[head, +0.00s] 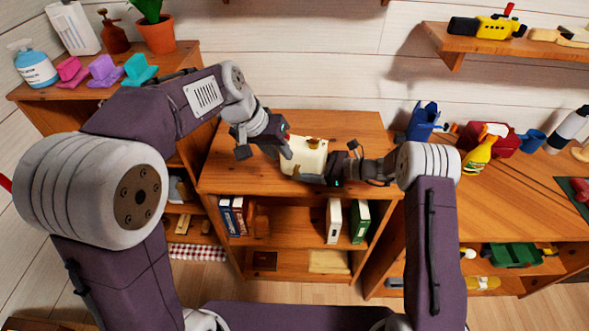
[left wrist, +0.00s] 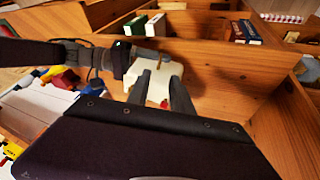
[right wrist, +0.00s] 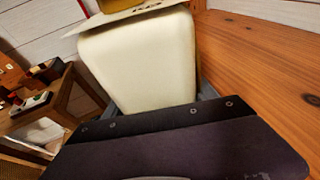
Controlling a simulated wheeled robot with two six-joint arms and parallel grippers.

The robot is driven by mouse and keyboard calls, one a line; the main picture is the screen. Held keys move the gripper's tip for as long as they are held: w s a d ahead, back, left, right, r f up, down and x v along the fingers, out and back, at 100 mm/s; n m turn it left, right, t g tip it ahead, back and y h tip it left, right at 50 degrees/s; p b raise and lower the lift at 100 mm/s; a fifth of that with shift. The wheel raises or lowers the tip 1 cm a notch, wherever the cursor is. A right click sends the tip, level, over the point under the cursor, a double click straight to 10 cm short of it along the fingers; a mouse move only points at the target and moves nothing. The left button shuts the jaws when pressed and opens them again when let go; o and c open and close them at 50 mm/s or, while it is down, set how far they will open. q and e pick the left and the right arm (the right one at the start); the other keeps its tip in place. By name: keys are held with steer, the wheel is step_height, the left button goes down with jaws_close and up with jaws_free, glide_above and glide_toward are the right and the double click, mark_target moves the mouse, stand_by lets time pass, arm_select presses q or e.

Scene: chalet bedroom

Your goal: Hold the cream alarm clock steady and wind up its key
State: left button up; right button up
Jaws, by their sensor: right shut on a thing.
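The cream alarm clock (head: 303,160) is above the middle of the wooden cabinet top, with brass-coloured parts at its edges. My right gripper (head: 328,166) is shut on it from the right; its pale body (right wrist: 143,62) fills much of the right wrist view and hides most of the fingers. My left gripper (head: 267,152) is open at the clock's left side. In the left wrist view its two fingers (left wrist: 160,84) stand apart with the clock (left wrist: 158,88) beyond them.
The cabinet top (head: 350,124) is otherwise largely clear. Books (head: 334,220) stand on the shelf below. At right are a blue container (head: 424,118), a yellow spray bottle (head: 478,156) and a red box (head: 500,138). A side shelf (head: 60,92) at left holds coloured blocks and a potted plant.

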mark_target(294, 169)
arm_select(q)
steer(key=x, duration=1.1)
steer(key=shift+w+d+f, duration=0.1)
steer(key=shift+w+f, duration=0.05)
steer(key=shift+f, duration=0.15)
jaws_close()
